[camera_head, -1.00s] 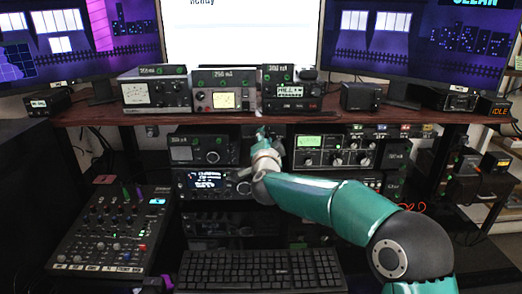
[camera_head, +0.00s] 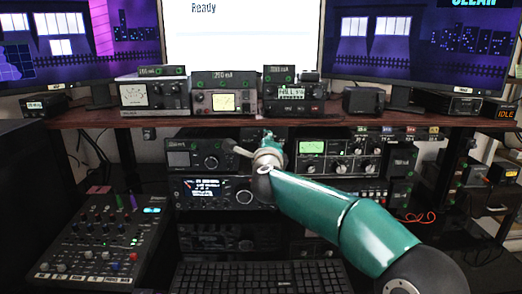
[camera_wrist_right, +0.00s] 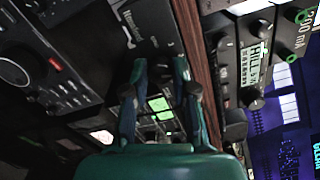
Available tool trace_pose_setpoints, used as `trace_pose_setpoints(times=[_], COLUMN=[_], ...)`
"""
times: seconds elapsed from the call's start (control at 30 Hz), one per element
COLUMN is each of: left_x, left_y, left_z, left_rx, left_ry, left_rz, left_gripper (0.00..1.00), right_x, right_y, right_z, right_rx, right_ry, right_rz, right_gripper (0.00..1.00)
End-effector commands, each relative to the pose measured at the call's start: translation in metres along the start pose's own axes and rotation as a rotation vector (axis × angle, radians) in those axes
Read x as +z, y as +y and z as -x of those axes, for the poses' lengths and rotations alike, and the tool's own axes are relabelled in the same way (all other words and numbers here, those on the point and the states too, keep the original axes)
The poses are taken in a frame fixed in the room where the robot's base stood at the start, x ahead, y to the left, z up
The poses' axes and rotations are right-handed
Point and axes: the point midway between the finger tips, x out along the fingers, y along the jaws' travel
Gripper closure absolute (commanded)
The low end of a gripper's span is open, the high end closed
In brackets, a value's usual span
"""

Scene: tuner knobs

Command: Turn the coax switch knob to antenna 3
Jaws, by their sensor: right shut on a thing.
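My right gripper (camera_head: 243,149) reaches to the front of the gear under the wooden shelf, between a radio with a round knob and a tuner with a green meter. In the right wrist view its two teal fingers (camera_wrist_right: 161,68) stand slightly apart, shut on what I take to be the coax switch knob. The knob's pointer and the antenna numbers cannot be made out. My left gripper is not in view.
The radio (camera_head: 195,158) sits left of my right gripper, above a radio with a lit display (camera_head: 203,190). The tuner (camera_head: 335,152) is to the right. The wooden shelf edge (camera_head: 100,121) runs just above. A mixer (camera_head: 100,240) and a keyboard (camera_head: 262,279) lie in front.

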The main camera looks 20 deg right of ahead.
Motion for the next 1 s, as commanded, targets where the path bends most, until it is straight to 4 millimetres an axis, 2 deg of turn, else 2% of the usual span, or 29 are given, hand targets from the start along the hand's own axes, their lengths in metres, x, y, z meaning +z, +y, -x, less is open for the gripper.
trace_pose_setpoints(times=[0.1,0.43,1.0], left_x=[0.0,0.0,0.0], left_y=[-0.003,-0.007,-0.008], left_z=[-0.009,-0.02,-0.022], left_rx=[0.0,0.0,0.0], left_ry=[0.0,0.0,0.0], left_rz=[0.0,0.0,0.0], left_gripper=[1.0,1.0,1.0], right_x=[-0.003,-0.003,-0.003], right_y=[0.005,0.006,0.008], right_z=[-0.001,-0.001,-0.002], right_rx=[0.002,0.004,0.009], right_ry=[0.004,0.007,0.01], right_rz=[-0.1,-0.296,-0.358], right_gripper=[1.0,1.0,1.0])
